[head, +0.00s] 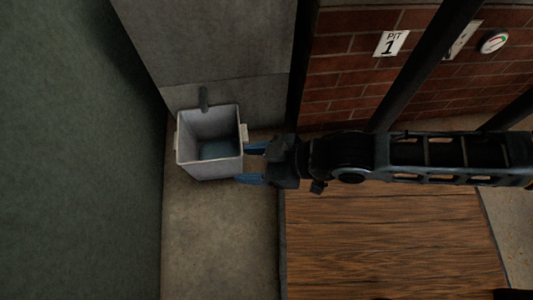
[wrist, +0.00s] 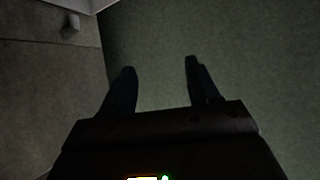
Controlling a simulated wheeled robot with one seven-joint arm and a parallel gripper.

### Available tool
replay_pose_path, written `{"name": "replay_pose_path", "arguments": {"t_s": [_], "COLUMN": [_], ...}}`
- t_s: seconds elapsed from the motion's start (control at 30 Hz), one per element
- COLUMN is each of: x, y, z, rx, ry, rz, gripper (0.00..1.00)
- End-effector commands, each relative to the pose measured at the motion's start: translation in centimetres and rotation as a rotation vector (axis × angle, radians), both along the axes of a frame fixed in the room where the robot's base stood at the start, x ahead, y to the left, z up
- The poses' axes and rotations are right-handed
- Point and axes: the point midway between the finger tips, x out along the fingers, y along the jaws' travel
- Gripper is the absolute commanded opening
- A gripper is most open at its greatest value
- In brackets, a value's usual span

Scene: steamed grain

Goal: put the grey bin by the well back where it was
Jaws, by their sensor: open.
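The grey bin (head: 209,168) stands upright on the concrete strip at the foot of a concrete block, its open top facing up. It has a small pale tab on its left and right sides, and its inside looks empty with a darker bottom. My gripper (head: 250,164) is at the bin's right side, fingers pointing at it. The gripper is open with nothing clearly between its fingers; I cannot tell whether a fingertip touches the bin. In the wrist view the open fingers (wrist: 159,80) show against a dull green surface. No well is clearly identifiable.
A short dark pipe (head: 203,98) sticks out of the concrete block (head: 215,45) just behind the bin. A green surface (head: 75,170) lies left. Brown wood planking (head: 390,240) lies below my arm.

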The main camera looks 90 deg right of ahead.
Motion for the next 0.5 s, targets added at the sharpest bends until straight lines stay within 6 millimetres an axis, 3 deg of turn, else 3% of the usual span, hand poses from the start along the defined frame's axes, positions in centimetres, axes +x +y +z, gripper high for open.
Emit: {"name": "replay_pose_path", "arguments": {"t_s": [0.1,0.23,0.33,0.5], "x": [-1.6,-2.5,-2.9,-3.0], "y": [3.0,4.8,5.5,5.8], "z": [5.8,10.6,12.8,13.9], "rx": [-0.018,-0.027,-0.029,-0.032], "ry": [-0.116,-0.217,-0.265,-0.288], "rz": [0.108,0.176,0.203,0.214], "gripper": [0.60,0.60,0.60,0.60]}}
